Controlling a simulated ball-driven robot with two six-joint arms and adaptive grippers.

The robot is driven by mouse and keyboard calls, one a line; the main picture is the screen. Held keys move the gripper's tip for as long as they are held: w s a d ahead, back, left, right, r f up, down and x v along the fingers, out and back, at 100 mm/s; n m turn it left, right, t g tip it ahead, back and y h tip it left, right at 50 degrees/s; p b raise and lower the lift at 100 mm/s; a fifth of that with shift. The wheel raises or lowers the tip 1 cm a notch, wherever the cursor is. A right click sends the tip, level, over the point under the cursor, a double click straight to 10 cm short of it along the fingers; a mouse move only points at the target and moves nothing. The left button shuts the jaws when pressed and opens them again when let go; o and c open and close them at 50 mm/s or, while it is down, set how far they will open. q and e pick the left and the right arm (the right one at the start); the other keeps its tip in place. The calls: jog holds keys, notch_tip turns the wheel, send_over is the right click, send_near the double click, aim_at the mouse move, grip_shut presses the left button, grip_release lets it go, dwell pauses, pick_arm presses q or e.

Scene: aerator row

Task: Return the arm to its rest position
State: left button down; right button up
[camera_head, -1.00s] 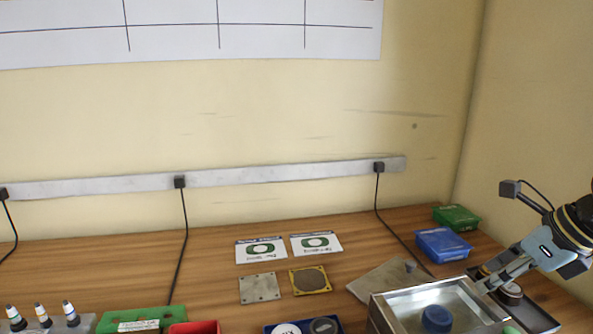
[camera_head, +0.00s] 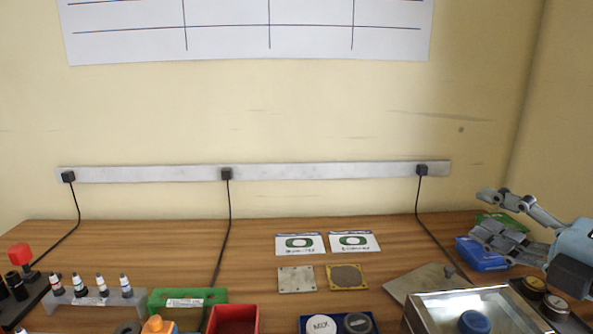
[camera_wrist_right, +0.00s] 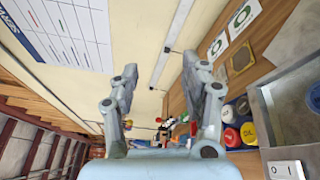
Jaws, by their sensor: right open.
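My right gripper (camera_head: 490,216) is at the right side of the head view, above the back right of the table. Its two fingers are spread apart with nothing between them. It also shows in the right wrist view (camera_wrist_right: 158,85), where the fingers are wide apart and empty, pointing towards the wall. In the head view it partly covers a blue box (camera_head: 478,262) and a green box (camera_head: 508,222). My left gripper is in neither view.
A metal tray (camera_head: 425,317) with a blue cap (camera_head: 474,322) stands at the front right, beside a black holder with round caps (camera_head: 556,304). A red bin (camera_head: 234,320), a green block (camera_head: 188,297) and a rack of small bottles (camera_head: 100,299) line the front. The table's back middle is mostly clear.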

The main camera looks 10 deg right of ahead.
jog(key=s+d+f+m+g+h, duration=0.6)
jog(key=m+h, duration=0.5)
jog(key=m, duration=0.8)
jog(key=s+a+f+m+g+y, duration=0.45)
jog(key=s+a+f+g, duration=0.25)
jog(key=s+a+f, duration=0.55)
jog(key=s+d+f+g+b, duration=0.15)
jog(key=f+b, duration=0.25)
jog(key=f, duration=1.3)
jog(key=s+d+f+b, duration=0.2)
jog(key=f+b, duration=0.1)
jog(key=f, duration=1.3)
jog(key=s+f+g+b, duration=0.1)
jog(key=s+f+b, duration=0.4)
jog(key=s+f, duration=1.2)
notch_tip(320, 180, down, 3)
jog(key=shift+s+d+r+g+y, duration=0.15)
jog(key=shift+d+r+g+y, duration=0.05)
jog(key=shift+d+g+y, duration=0.2)
jog(key=shift+m, duration=0.25)
